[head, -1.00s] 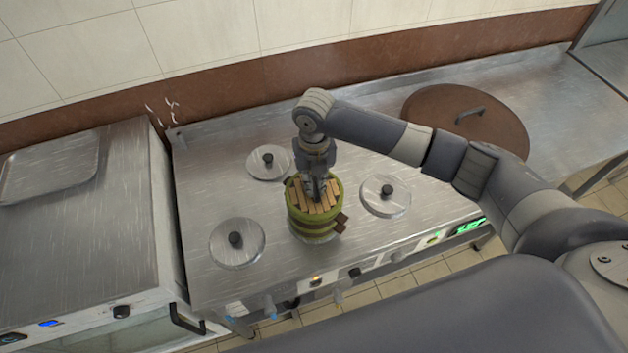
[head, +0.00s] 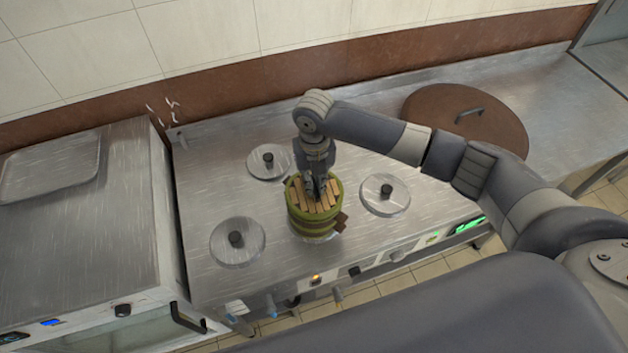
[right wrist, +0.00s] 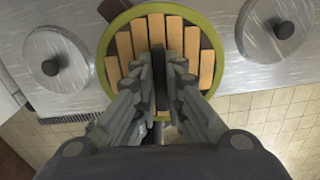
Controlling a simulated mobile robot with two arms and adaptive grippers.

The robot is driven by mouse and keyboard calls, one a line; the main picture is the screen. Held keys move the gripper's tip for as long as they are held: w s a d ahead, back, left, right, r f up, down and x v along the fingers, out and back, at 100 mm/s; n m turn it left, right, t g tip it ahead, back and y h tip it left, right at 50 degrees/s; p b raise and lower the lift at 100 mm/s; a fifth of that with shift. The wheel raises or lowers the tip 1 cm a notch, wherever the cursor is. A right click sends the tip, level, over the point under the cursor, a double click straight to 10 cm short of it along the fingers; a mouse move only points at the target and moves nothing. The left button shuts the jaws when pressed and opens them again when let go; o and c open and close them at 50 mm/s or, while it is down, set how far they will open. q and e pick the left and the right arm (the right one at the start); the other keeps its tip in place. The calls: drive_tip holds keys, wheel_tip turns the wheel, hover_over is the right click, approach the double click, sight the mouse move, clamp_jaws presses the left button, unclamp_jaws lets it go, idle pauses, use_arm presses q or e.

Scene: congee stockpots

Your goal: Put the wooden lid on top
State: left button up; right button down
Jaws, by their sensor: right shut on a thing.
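The wooden lid (head: 309,202) of light slats sits at the top of a green and brown banded pot (head: 304,225) on the steel counter. In the right wrist view the slatted lid (right wrist: 123,45) lies within the pot's green rim (right wrist: 103,72). My right gripper (head: 318,192) points down at the middle of the lid. In the right wrist view its fingers (right wrist: 160,60) are shut on the lid's dark handle (right wrist: 159,72), which they mostly hide. I cannot tell whether the lid is fully seated. My left gripper is not in view.
Three round steel lids with black knobs surround the pot: left (head: 229,247), back (head: 259,170) and right (head: 397,204). A large brown round lid (head: 430,105) lies at the back right. A steel tray (head: 50,168) lies on the unit at left.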

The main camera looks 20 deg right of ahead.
drive_tip(key=shift+f+b, duration=0.3)
drive_tip(key=shift+f, duration=0.3)
drive_tip(key=c, duration=1.9)
unclamp_jaws()
drive_tip(key=shift+c, duration=0.2)
drive_tip(key=shift+r, duration=0.15)
wheel_tip(320, 180, up, 8)
drive_tip(key=p, duration=0.8)
drive_tip(key=shift+r, duration=0.25)
wheel_tip(320, 180, up, 2)
drive_tip(key=shift+r+p, duration=0.15)
drive_tip(key=shift+p, duration=0.9)
